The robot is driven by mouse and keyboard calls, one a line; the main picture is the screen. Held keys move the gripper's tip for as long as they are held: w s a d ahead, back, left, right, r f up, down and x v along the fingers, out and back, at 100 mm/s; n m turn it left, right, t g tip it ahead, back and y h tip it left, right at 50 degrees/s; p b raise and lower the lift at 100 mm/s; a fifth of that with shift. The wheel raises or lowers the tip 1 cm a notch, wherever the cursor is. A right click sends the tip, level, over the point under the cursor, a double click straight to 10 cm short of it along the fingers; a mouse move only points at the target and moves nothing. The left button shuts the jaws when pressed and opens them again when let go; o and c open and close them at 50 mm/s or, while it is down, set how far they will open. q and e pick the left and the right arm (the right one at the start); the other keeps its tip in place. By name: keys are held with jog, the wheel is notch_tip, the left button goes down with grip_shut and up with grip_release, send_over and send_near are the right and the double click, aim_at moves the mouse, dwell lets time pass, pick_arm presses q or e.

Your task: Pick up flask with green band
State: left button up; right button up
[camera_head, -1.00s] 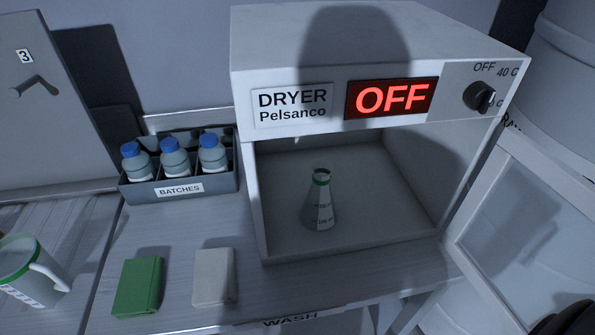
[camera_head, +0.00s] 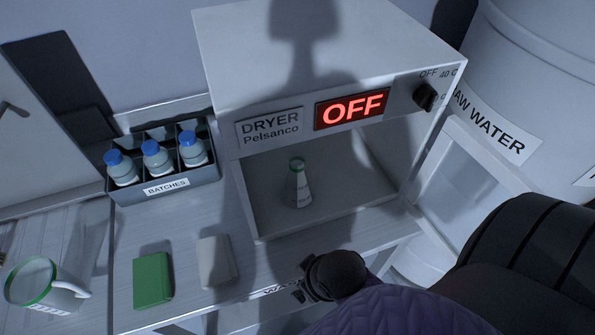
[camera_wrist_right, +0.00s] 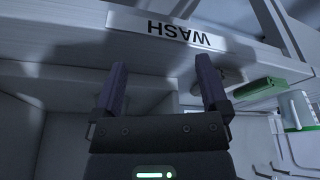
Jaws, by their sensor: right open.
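The flask with the green band (camera_head: 299,190) stands upright inside the open dryer (camera_head: 216,140), with the band at its neck. My right gripper (camera_wrist_right: 162,78) is open and empty in the right wrist view, below the WASH label on the bench front. In the head view my right arm comes in from the lower right, and its hand is near the bench's front edge, in front of and below the dryer opening, well apart from the flask. The flask does not show in the right wrist view. My left gripper is in neither view.
The dryer door (camera_head: 455,185) stands open at right beside the raw water drum (camera_head: 530,75). A green block (camera_head: 153,280) and a pale block (camera_head: 216,262) lie on the bench. A batches rack (camera_head: 205,178) with blue-capped bottles and a green-rimmed mug (camera_head: 62,297) are at left.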

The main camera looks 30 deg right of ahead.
notch_tip(320, 180, up, 6)
jog(key=w+t+p, duration=0.1)
jog(key=w, duration=0.1)
jog(key=m+t, duration=0.2)
jog(key=t, duration=0.8)
send_near(293, 155)
jog(key=f, duration=0.1)
jog(key=shift+m+h, duration=0.3)
jog(key=shift+h, duration=0.2)
jog(key=x, duration=0.5)
jog(key=b+x, duration=0.1)
jog(key=x, duration=0.5)
jog(key=shift+a, duration=0.15)
jog(key=shift+s+r, duration=0.1)
jog(key=shift+c, duration=0.2)
grip_shut()
